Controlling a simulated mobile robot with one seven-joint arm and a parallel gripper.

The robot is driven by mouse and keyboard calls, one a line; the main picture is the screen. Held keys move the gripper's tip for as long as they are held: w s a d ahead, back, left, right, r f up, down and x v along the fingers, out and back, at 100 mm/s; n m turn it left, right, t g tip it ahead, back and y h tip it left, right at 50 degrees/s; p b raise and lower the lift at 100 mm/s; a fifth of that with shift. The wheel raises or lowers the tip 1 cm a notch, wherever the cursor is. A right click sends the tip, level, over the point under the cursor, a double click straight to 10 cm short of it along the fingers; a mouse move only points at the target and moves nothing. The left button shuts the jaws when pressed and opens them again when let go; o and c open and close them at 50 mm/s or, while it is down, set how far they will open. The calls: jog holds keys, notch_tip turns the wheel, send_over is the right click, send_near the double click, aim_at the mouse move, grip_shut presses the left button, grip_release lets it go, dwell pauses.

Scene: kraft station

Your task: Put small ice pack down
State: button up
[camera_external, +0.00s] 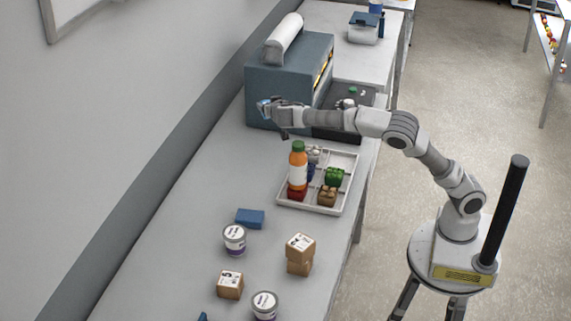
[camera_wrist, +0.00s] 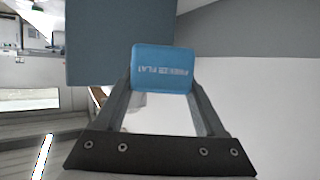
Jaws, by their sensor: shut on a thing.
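The small ice pack (camera_wrist: 163,66) is a blue block with pale lettering, seen in the wrist view between my fingertips. My gripper (camera_wrist: 163,82) is shut on it. In the external view the ice pack (camera_external: 262,106) shows as a small blue patch at the end of my gripper (camera_external: 268,106), in front of the blue-grey machine's left part. My gripper is raised above the bench (camera_external: 185,230), behind the tray. Another blue block (camera_external: 250,218) lies on the bench left of the tray.
A light tray (camera_external: 340,207) holds an orange bottle (camera_external: 298,168) and several small items. Tubs (camera_external: 234,240) and small boxes (camera_external: 300,250) stand toward the front. The blue-grey machine (camera_external: 262,82) bears a white roll (camera_external: 284,38). The bench left of the tray is fairly clear, with the wall beyond.

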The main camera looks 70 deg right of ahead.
jog(key=w+a+f+n+t+y+b, duration=0.1)
jog(key=a+f+b, duration=0.1)
jog(key=a+f, duration=0.45)
jog(key=a+f+n+t+y+b, duration=0.1)
jog(key=a+f+b, duration=0.15)
jog(key=a, duration=0.75)
send_over(253, 192)
jog(key=shift+n, duration=0.3)
notch_tip(253, 192, down, 5)
jog(key=shift+w+r, duration=0.1)
jog(key=shift+d+f+b, duration=0.1)
jog(key=shift+f+b, duration=0.65)
jog(key=shift+f, duration=2.15)
jog(key=shift+f+b, duration=0.2)
jog(key=shift+b, duration=0.1)
jog(key=o, duration=1.5)
jog(key=shift+c, duration=0.2)
jog(key=shift+r, duration=0.1)
jog(key=shift+r+p, duration=0.15)
jog(key=shift+p, duration=0.15)
jog(key=shift+a+r, duration=0.1)
jog(key=shift+a, duration=0.15)
jog(key=v, duration=1.1)
jog(key=shift+s+a+p, duration=0.1)
jog(key=shift+s+p, duration=0.3)
jog(key=shift+s, duration=0.05)
